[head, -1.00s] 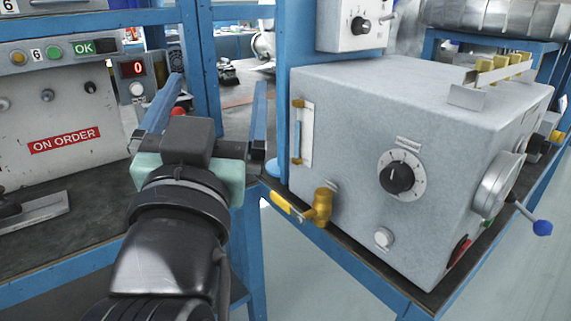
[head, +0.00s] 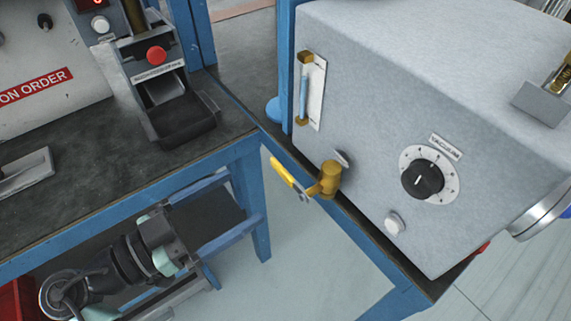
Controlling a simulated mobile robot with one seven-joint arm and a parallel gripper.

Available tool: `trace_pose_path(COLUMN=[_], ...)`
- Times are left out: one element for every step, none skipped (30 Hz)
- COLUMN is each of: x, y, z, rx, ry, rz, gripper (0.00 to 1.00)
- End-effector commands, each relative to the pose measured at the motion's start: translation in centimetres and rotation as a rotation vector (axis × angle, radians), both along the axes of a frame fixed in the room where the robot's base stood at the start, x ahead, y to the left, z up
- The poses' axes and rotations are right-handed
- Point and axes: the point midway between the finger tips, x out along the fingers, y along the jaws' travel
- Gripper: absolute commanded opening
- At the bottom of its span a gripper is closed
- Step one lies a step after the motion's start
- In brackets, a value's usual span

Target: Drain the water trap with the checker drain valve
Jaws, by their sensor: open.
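The checker is a large grey box (head: 380,100) on the bench at the right. A brass drain valve (head: 328,180) sticks out low on its front face. Its yellow lever (head: 284,172) points up and left. A sight tube with blue in it (head: 304,88), possibly the water trap's gauge, is above the valve. My gripper (head: 245,197) is open and empty, lower left of the valve and apart from it. Its two long blue fingers point right and slightly up. The small plate by the valve is unreadable.
A black dial marked VACUUM (head: 422,179) and a white knob (head: 394,223) are right of the valve. A blue-edged bench (head: 130,215) lies above my arm in the picture, with a red-buttoned dispenser (head: 157,56) on it. Open floor (head: 300,265) shows below the valve.

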Motion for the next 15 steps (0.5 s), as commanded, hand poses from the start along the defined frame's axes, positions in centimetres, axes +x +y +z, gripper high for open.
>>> trace_pose_path(x=[0.6, 1.0, 1.6, 2.0, 2.3, 2.8, 3.2, 3.5, 3.9, 4.2, 4.4, 4.8, 5.0, 5.1, 5.3], y=[-1.1, -1.6, -2.3, -2.9, -3.4, -4.0, -4.5, -4.9, -5.5, -5.8, -6.2, -6.6, -6.8, -7.1, -7.3], z=[-0.1, -0.1, -0.1, -0.1, 0.0, 0.0, 0.0, -0.1, -0.1, 0.0, 0.0, 0.0, 0.0, 0.0, 0.0], rx=[0.001, 0.001, 0.002, 0.002, 0.001, 0.001, 0.001, 0.002, 0.002, 0.002, 0.002, 0.002, 0.001, 0.002, 0.002], ry=[0.001, 0.001, 0.000, 0.000, 0.000, 0.000, 0.000, 0.000, 0.001, 0.001, 0.000, 0.001, 0.001, 0.001, 0.001], rz=[-0.006, -0.005, -0.004, -0.005, -0.004, -0.004, -0.004, -0.004, -0.003, -0.002, -0.003, -0.002, -0.001, -0.001, 0.000], gripper=[1.00, 1.00, 1.00, 1.00, 1.00, 1.00, 1.00, 1.00, 1.00, 1.00, 1.00, 1.00, 1.00, 1.00, 1.00])
